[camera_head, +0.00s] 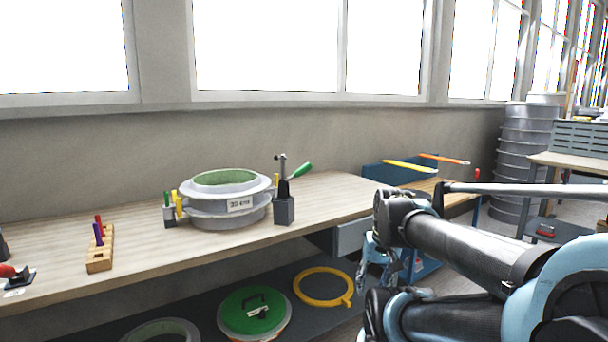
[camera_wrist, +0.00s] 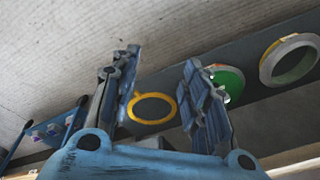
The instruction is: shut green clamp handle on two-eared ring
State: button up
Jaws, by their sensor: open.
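A round grey mould (camera_head: 226,205) with a green inside and a white label sits on the wooden bench. On its right a toggle clamp on a grey block (camera_head: 284,210) has a green handle (camera_head: 301,170), raised and slanting up to the right. On its left another block (camera_head: 170,217) carries a green handle (camera_head: 167,198) and a yellow handle (camera_head: 178,204), both roughly upright. I cannot make out the mould's ears clearly. My gripper (camera_head: 372,268) is right of and below the bench top, well apart from the clamps. Its fingers are spread and empty in the wrist view (camera_wrist: 165,88).
A wooden block (camera_head: 100,258) with coloured handles and a red-handled tool (camera_head: 18,275) lie left on the bench. A yellow ring (camera_head: 322,287) and a green lid (camera_head: 254,312) lie on the lower shelf. A blue bin (camera_head: 378,172) stands at the right end.

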jog(key=w+a+r+m+y, duration=0.5)
jog(key=w+a+r, duration=0.2)
jog(key=m+y, duration=0.9)
jog(key=y, duration=0.3)
send_near(304, 171)
jog(key=w+a, duration=0.1)
jog(key=a, duration=0.5)
jog(key=w+a, duration=0.1)
jog(key=a, duration=0.2)
jog(key=shift+w+a+f, duration=0.15)
jog(key=shift+w+a, duration=0.2)
jog(key=shift+a, duration=0.05)
grip_shut()
